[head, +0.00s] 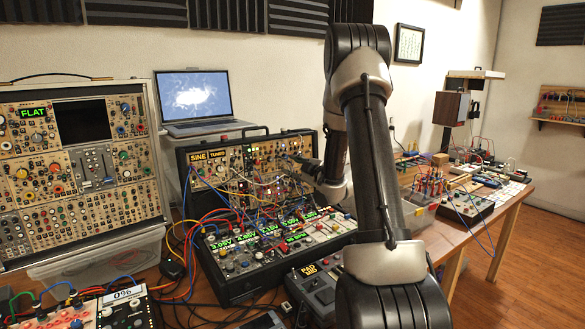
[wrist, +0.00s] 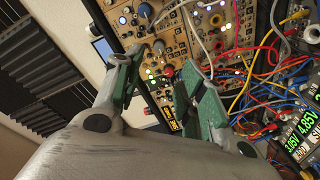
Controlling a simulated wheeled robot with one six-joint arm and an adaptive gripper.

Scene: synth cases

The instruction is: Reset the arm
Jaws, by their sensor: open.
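My gripper (wrist: 160,95) shows in the wrist view with its two green-padded fingers apart and nothing between them. It is in front of the panel of a modular synth case (wrist: 210,45), close to knobs and patch cables. A red knob (wrist: 169,71) shows between the fingers. In the head view my arm rises in the middle and bends down toward the open synth case (head: 190,158). The gripper's fingers there are small, and I cannot tell if they touch the panel or cables.
A laptop (head: 195,95) stands behind the synth case. A tall synth case (head: 80,165) stands at left. Patch cables (head: 190,235) hang over the front. A wooden table (head: 505,208) with more gear is at right. Open floor (head: 540,265) lies beyond it.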

